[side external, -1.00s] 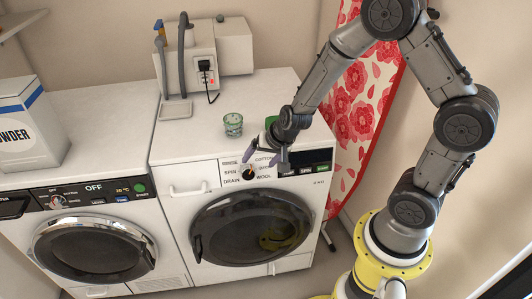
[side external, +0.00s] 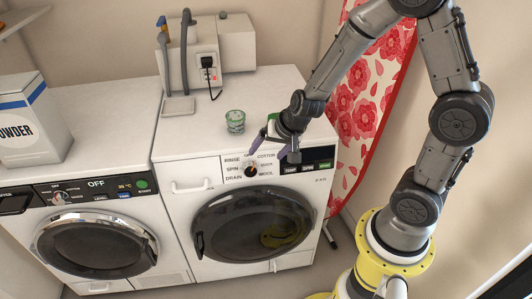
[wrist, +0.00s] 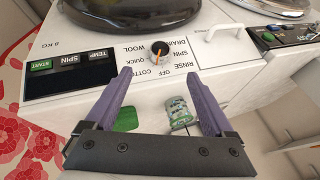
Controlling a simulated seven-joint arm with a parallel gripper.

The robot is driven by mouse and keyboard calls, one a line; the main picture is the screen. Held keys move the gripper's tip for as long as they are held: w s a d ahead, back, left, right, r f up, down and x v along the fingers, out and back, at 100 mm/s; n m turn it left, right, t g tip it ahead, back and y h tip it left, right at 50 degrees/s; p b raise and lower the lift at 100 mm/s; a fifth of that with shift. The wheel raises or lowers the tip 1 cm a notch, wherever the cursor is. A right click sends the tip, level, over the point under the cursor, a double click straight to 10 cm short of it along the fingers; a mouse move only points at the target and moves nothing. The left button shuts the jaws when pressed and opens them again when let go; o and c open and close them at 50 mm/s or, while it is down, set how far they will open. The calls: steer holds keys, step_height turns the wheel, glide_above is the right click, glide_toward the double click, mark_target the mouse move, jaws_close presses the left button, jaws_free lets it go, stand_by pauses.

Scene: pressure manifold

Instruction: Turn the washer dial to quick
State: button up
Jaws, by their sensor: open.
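The washer (side external: 205,147) is the white machine on the right. Its dial (side external: 250,169) is a dark knob on the front panel, with RINSE, SPIN and DRAIN on the left and COTTON, QUICK and WOOL on the right. In the wrist view, the dial (wrist: 158,49) appears upside down, its orange pointer turned toward the OFF and COTTON side, off QUICK. My gripper (side external: 271,151) is open and empty, up and right of the dial, apart from it. In the wrist view, my gripper's purple fingers (wrist: 162,82) are spread wide, with the dial beyond their tips.
A green glass jar (side external: 235,121) stands on the washer top near my gripper; a green object (wrist: 126,119) lies beside it. A second machine (side external: 85,165) with its own dial stands left, carrying a powder box (side external: 30,125). A flowered cloth (side external: 362,110) hangs right.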

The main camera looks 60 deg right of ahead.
steer(key=s+a+f+n+g+h, duration=0.1)
steer(key=s+f+n+g, duration=0.35)
steer(key=s+n, duration=0.2)
steer(key=s+f+n+g+h, duration=0.1)
steer(key=s+f+n+g, duration=0.2)
steer(key=s+n+g, duration=0.3)
steer(key=n+t+h, duration=1)
steer(key=n+t, duration=0.7)
steer(key=n, duration=0.8)
glide_toward(250, 172)
steer(key=x, duration=0.9)
